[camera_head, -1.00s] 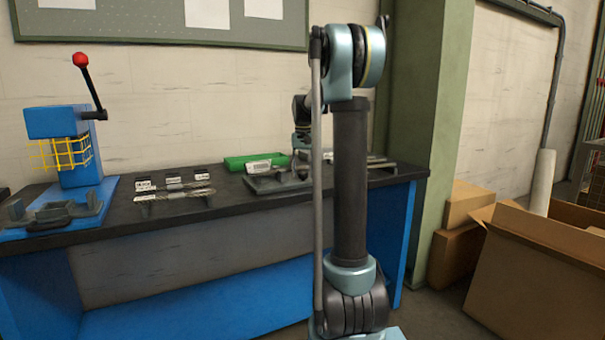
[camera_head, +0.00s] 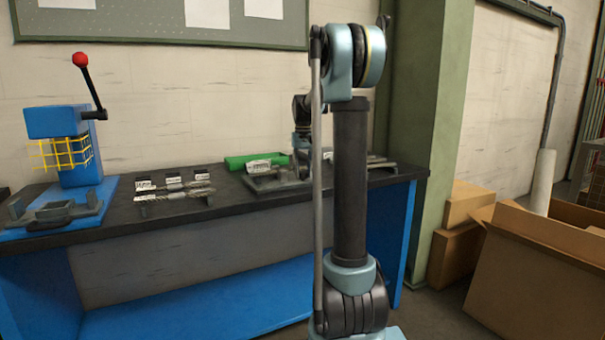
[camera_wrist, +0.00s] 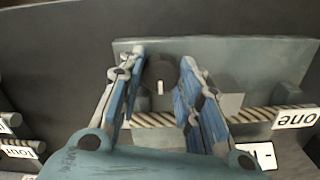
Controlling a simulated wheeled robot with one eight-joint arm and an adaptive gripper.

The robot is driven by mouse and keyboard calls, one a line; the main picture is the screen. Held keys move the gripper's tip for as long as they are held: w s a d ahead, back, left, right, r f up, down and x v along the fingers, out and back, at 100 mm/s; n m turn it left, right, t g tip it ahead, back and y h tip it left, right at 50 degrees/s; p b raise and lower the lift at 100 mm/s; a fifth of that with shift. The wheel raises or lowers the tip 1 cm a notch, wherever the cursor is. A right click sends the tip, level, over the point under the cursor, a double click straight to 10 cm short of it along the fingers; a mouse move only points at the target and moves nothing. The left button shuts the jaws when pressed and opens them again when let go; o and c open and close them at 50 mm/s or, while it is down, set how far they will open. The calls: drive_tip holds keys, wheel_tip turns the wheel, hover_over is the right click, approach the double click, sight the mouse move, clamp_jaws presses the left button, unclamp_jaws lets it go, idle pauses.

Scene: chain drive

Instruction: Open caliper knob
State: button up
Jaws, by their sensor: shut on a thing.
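The caliper knob (camera_wrist: 160,73) is a small dark round knob with a pale pointer mark, seen in the wrist view. It sits on a grey metal fixture (camera_wrist: 240,55). My gripper (camera_wrist: 161,62) has one blue-padded finger on each side of the knob and is shut on it. The pale mark points toward the bottom of the wrist view. In the head view my gripper (camera_head: 301,163) is down at the fixture on the workbench, and the knob is too small and covered to make out there.
A twisted rod (camera_wrist: 250,115) and a label reading "one" (camera_wrist: 296,118) lie near the fixture. A green tray (camera_head: 240,162) stands behind it. A blue press with a red-tipped lever (camera_head: 60,120) stands at the bench's left end. Cardboard boxes (camera_head: 540,265) are on the floor at right.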

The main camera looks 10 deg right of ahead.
sight(303, 172)
idle(0.3)
drive_tip(key=o, duration=1)
drive_tip(key=shift+o, duration=0.2)
wheel_tip(303, 172, up, 12)
drive_tip(key=shift+f, duration=0.1)
